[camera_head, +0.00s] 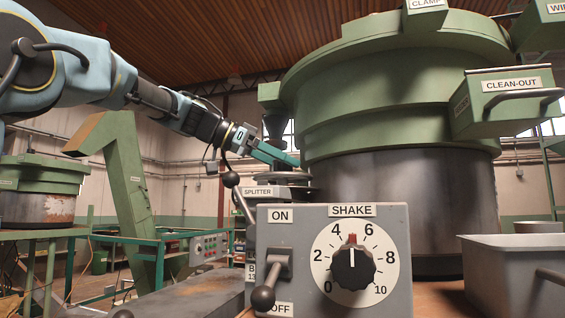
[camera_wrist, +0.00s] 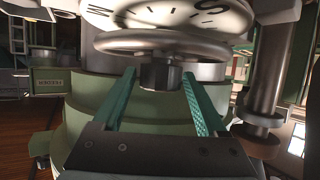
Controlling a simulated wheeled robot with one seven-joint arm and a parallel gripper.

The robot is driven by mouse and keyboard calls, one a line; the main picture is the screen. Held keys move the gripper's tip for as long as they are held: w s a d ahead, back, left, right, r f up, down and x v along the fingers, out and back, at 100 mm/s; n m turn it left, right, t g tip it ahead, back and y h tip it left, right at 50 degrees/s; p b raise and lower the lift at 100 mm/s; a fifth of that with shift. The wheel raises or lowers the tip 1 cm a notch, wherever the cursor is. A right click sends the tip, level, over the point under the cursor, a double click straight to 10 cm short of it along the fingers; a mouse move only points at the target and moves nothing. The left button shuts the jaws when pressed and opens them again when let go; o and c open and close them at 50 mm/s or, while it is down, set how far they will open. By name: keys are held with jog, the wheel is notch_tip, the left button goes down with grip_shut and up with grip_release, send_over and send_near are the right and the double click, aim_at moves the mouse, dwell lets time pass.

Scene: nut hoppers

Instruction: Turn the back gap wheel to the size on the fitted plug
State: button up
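A grey wheel (camera_wrist: 165,44) with a rounded rim and a dark hub (camera_wrist: 160,75) sits in front of my gripper (camera_wrist: 159,84) in the wrist view. A pale dial plate (camera_wrist: 172,14) with dark numbers lies just behind the wheel, partly cut off by the frame; I cannot read its setting. My gripper is open, its two teal fingers on either side of the hub with a visible gap at each side. In the head view my gripper (camera_head: 288,160) reaches in beside the green hopper, just above a small grey disc (camera_head: 285,178). I cannot make out the fitted plug.
The large green hopper (camera_head: 400,85) stands right behind my gripper. A grey SHAKE control box (camera_head: 300,240) with a dial and lever is in front. A ball-ended lever (camera_head: 236,190) stands close to my wrist. A grey bin (camera_head: 500,270) is at right.

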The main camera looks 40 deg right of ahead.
grip_shut()
dwell(0.4)
jog(key=shift+f+b, duration=0.1)
jog(key=shift+b, duration=0.4)
jog(key=shift+f+n+t+h+b, duration=0.1)
jog(key=shift+n+t+h+b, duration=0.4)
jog(key=shift+b, duration=0.45)
jog(key=shift+n+t+b, duration=0.8)
jog(key=shift+t+b, duration=0.1)
jog(key=shift+b, duration=0.1)
jog(key=shift+s+n+t+b, duration=0.1)
jog(key=shift+n+t+b, duration=0.5)
jog(key=shift+n+t, duration=0.45)
jog(key=shift+r+n+t, duration=0.25)
jog(key=shift+n+t, duration=0.4)
jog(key=shift+t, duration=0.3)
